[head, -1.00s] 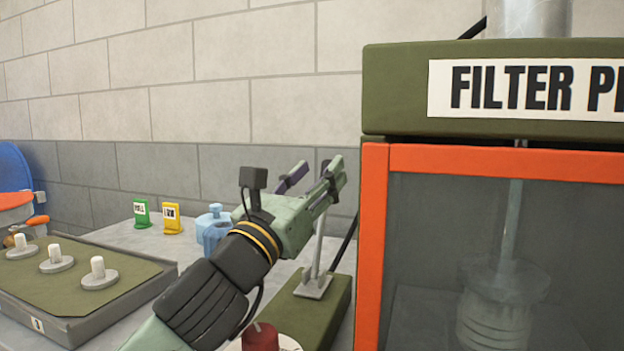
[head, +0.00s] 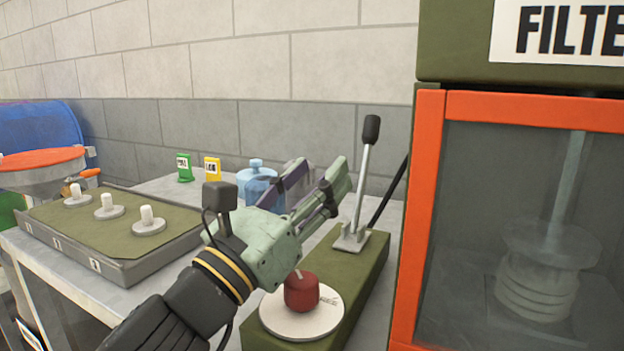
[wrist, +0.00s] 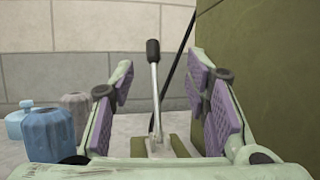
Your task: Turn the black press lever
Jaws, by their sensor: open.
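The press lever (head: 364,172) is a pale metal rod with a black grip (head: 371,129) on top. It stands nearly upright, leaning slightly right, from a bracket on a long green base beside the orange-framed press. My gripper (head: 322,180) is open and empty, to the left of the lever and pointing toward it. In the wrist view the lever (wrist: 155,90) stands beyond and between my open fingers, with its black grip above the fingertips. Nothing touches the lever. The filter press (head: 430,200) with its dark clear window is at the right.
A red knob (head: 301,291) on a white disc sits at the base's near end. A tray (head: 125,268) with several pegged discs lies left. Blue jug (head: 256,187), green tag (head: 184,167) and yellow tag (head: 212,169) stand behind. The press wall closes the right side.

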